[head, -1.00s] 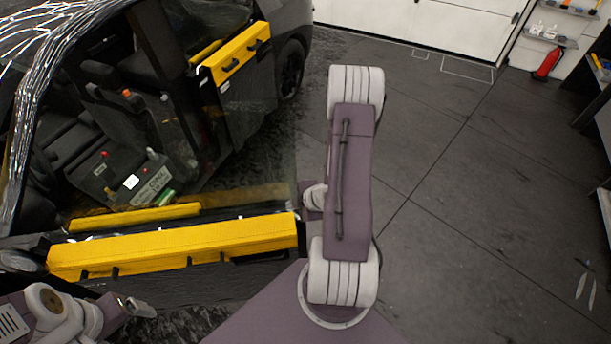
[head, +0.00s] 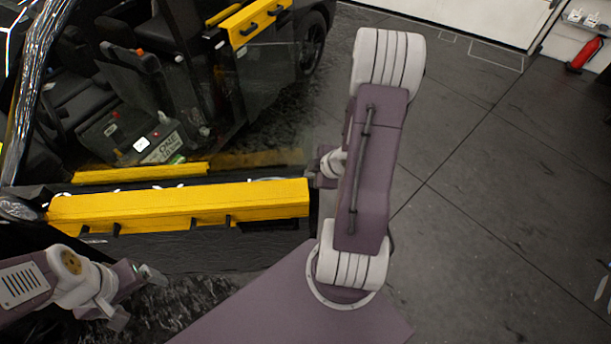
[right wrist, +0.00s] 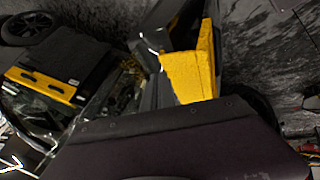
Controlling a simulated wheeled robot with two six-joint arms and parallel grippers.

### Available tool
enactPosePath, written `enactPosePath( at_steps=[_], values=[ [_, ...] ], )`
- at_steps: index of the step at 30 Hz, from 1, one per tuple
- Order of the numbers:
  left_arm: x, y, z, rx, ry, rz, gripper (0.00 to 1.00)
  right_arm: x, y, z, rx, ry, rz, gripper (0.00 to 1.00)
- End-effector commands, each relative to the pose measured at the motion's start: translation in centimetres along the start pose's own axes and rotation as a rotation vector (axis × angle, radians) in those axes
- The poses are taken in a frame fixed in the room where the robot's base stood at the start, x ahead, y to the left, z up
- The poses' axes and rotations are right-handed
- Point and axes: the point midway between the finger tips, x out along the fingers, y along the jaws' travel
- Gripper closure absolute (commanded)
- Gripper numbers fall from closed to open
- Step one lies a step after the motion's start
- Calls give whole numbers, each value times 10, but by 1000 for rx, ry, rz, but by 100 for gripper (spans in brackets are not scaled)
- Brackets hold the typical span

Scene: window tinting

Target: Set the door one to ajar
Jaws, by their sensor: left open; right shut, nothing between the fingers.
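The near car door (head: 185,205), with a yellow padded strip along its top, stands open from the dark car. I take it as door one, though no label on it can be read. My right gripper (head: 314,174) is at the right end of this door, partly hidden by my right arm. It is shut and empty; whether it touches the door edge cannot be told. The yellow strip also shows in the right wrist view (right wrist: 190,75). My left gripper (head: 150,279) is open and empty, below the door's outer side at lower left.
A second open door (head: 255,20) with a yellow strip stands farther back on the car. A dark box (head: 130,135) with a label reading ONE shows inside the car. A fire extinguisher (head: 584,54) is by the far wall.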

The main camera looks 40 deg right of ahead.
Motion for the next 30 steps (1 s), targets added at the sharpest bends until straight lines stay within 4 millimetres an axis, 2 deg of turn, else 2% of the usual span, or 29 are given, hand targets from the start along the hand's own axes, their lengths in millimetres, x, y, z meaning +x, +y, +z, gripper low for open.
enactPosePath(
  at_steps=[1, 2, 6, 9, 15, 26, 30],
  values=[
    [24, 0, 2, 0, 0, 0, 15, 14, -4, 5, -6, -2, 6, 100],
    [30, -1, 3, 0, 0, 0, 15, 17, -4, 5, -7, -4, 7, 100],
    [22, 0, 2, 0, 0, 0, 15, 35, 1, 0, -1, -3, -2, 100],
    [8, 0, 1, 0, 1, 0, 15, 40, 18, 0, -1, -4, 0, 100],
    [2, 0, 0, 0, 1, 0, 15, 51, 32, 2, -1, -3, 1, 100],
    [3, 0, 0, 0, 0, 0, 15, 54, 33, 3, -1, -4, 1, 100],
    [-6, 0, -1, 0, 0, 0, 15, 53, 40, 3, -6, 0, -1, 100]
  ],
)
